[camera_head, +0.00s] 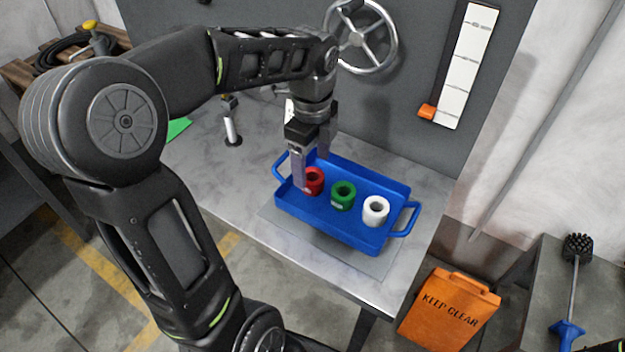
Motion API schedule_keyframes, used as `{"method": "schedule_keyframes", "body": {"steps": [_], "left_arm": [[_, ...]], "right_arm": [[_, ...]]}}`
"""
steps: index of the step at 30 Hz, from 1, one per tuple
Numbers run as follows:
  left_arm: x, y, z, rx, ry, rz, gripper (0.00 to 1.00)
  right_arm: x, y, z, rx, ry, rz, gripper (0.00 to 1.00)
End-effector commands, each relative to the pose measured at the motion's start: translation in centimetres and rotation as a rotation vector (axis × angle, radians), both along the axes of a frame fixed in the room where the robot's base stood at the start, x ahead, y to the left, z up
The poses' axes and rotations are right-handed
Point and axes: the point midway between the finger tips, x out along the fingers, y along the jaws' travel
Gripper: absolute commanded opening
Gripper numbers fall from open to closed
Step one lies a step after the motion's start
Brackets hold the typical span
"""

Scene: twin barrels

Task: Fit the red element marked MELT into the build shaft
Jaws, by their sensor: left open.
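The red element (315,181) is a short ring with a dark hole, standing at the left end of a blue tray (345,238). A green element (343,195) and a white element (376,211) stand in a row to its right. The MELT marking is too small to read. My left gripper (312,172) points down over the tray's left end with its fingers apart, one at the red element's left side and the other behind it. I cannot tell whether they touch it. No build shaft can be made out. My right gripper is not in view.
The tray sits on a grey metal table (399,178) against a dark panel with a handwheel (360,38) and a white scale with an orange pointer (428,112). A small upright post (232,128) stands left. An orange KEEP CLEAR container (447,312) is at lower right.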

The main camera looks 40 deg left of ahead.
Motion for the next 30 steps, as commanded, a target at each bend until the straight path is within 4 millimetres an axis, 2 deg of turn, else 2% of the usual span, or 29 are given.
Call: {"method": "schedule_keyframes", "body": {"steps": [5,13,30], "left_arm": [[0.1,0.1,-1.3,-0.001,0.004,0.001,0.72],[0.2,0.1,-4.9,0.0,0.003,0.001,0.72],[0.3,0.1,-5.2,0.0,0.0,0.0,0.72]], "right_arm": [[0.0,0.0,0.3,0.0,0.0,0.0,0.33],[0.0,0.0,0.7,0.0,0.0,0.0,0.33],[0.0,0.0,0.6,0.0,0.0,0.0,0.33]]}}
